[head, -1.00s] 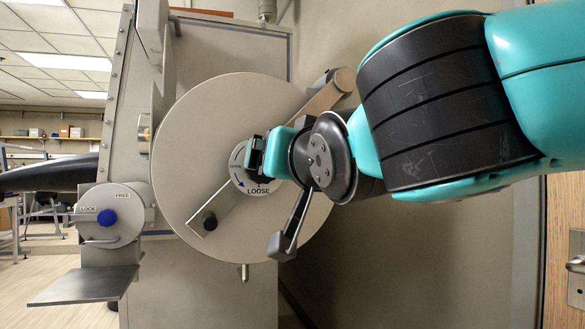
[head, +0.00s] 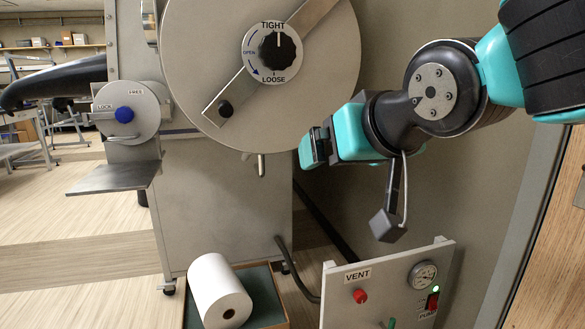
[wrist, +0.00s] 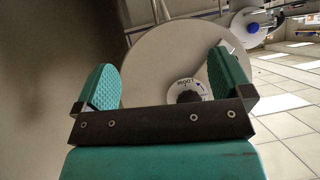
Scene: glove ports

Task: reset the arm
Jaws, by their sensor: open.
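My gripper (head: 312,148) is at the right of the round door in the head view, pointing left, apart from the door and empty. In the wrist view its two teal textured fingers (wrist: 166,82) stand wide apart with nothing between them. The round grey door (head: 190,70) carries a diagonal bar and a black knob (head: 277,50). The knob's dial reads TIGHT at top and LOOSE at bottom, and its white mark points up toward TIGHT. The knob also shows in the wrist view (wrist: 189,97), beyond the fingers.
A LOCK/FREE dial with a blue knob (head: 124,114) sits left above a metal shelf (head: 114,178). A panel (head: 395,285) with VENT button, gauge and PUMP switch stands below my arm. A white roll (head: 219,290) lies in a green tray (head: 262,290). A wall is close on the right.

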